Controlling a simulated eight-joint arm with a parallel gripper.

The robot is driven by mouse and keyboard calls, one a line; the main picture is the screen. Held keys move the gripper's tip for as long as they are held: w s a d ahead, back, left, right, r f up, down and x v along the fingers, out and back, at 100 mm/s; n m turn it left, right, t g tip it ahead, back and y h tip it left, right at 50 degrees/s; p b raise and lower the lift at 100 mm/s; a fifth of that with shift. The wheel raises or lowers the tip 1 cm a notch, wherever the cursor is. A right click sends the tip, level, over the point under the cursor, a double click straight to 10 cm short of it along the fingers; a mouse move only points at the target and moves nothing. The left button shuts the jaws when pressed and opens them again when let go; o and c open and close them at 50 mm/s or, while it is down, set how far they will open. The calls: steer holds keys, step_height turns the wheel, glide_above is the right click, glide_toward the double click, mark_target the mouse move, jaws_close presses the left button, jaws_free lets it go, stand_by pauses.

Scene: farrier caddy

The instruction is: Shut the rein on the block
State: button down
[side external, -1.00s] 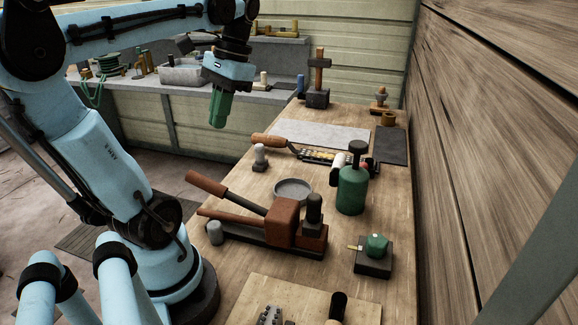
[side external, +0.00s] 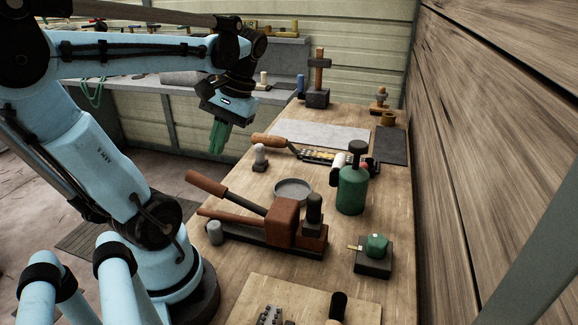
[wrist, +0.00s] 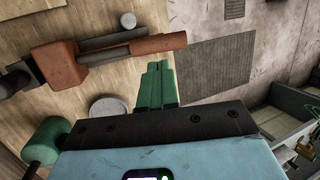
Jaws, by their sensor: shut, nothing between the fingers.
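A red-brown block (side external: 283,222) stands on a dark base on the bench. Two reins with brown grips run left from it: an upper rein (side external: 207,183) slanting up and a lower rein (side external: 230,218) lying nearly level, with a gap between them. In the wrist view the block (wrist: 58,66) is at left and a brown grip (wrist: 158,45) reaches right, just beyond my fingertips; the second rein is mostly hidden there. My gripper (side external: 217,150), with green fingers, is shut and empty, in the air above and beyond the grip ends, apart from them. It also shows in the wrist view (wrist: 159,66).
A small grey post (side external: 214,232) stands by the grip ends. A shallow grey dish (side external: 293,189) and a green bottle (side external: 352,189) stand behind the block. A brown-handled tool (side external: 268,140) and a pale knob (side external: 260,156) are farther back. Open floor lies left of the bench.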

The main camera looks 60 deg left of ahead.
mark_target(226, 194)
steer(key=shift+x, duration=3)
steer(key=shift+s+a+f+t+h, duration=0.2)
steer(key=shift+f+t+h, duration=0.1)
steer(key=shift+f, duration=0.2)
steer(key=shift+s+a+f+t+h, duration=0.25)
steer(key=shift+f+t+h, duration=0.05)
steer(key=shift+f, duration=0.2)
